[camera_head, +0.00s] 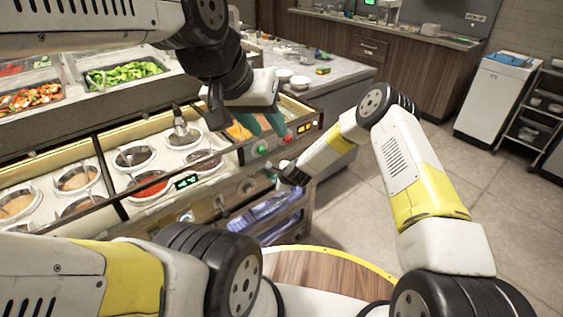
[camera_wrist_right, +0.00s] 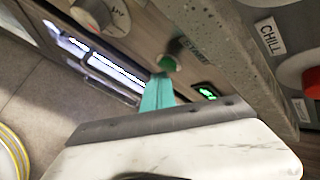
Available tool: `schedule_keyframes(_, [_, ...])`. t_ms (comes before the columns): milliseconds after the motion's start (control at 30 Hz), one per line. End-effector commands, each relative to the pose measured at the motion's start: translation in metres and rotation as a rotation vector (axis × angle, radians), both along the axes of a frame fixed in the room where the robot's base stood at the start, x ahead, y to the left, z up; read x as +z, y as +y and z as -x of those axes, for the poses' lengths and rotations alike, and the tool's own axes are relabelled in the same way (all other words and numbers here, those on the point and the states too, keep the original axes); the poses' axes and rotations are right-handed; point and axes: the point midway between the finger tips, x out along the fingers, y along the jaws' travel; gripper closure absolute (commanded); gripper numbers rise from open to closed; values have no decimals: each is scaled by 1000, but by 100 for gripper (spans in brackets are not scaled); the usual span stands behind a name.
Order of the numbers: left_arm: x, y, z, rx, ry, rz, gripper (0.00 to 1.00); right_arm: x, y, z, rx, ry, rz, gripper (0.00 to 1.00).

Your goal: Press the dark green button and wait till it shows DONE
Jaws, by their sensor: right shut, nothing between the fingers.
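The dark green button (camera_wrist_right: 167,63) is on the brown front panel in the right wrist view, beside a small label. My right gripper (camera_wrist_right: 160,80) is shut and empty. Its teal fingertips are at the button's lower edge; I cannot tell whether they touch it. A small display (camera_wrist_right: 207,93) with green characters sits near the fingers, too small to read. In the head view my right gripper (camera_head: 273,172) is at the counter front, and the button is not clearly visible there. My left gripper (camera_head: 264,124) hangs over the counter, its teal fingers apart and nothing visible between them.
A brighter green button (camera_head: 262,147) and a red button (camera_head: 287,138) are on the upper panel. A knob (camera_head: 247,186) is on the front, and another green display (camera_head: 187,182) is farther left. Sauce wells (camera_head: 150,186) fill the counter. Open floor lies right.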

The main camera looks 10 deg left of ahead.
Motion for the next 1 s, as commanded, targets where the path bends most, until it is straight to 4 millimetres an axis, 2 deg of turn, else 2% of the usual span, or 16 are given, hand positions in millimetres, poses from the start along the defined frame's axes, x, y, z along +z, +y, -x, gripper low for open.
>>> schedule_keyframes(1000, [0, 0, 0, 0, 0, 0, 64, 0, 6, -5, 0, -1, 1, 100])
